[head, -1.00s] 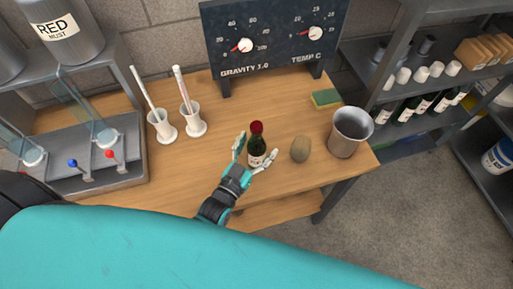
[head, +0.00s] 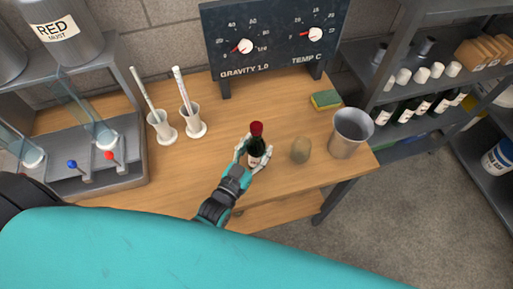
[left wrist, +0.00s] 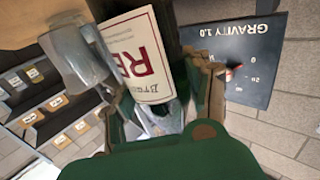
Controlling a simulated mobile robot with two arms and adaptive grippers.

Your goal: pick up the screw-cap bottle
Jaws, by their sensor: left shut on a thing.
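The screw-cap bottle (head: 257,145) is dark green with a red cap and stands upright on the wooden bench. My left gripper (head: 254,152) is shut on it, with fingers on both sides of its body below the cap. In the left wrist view the bottle's white label (left wrist: 140,60) with red letters shows close up between the fingers. The bottle's lower part is partly hidden by the gripper. My right gripper is in neither view.
Two white cylinder stands (head: 192,122) are at left, and a gauge board (head: 275,45) stands at the back.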

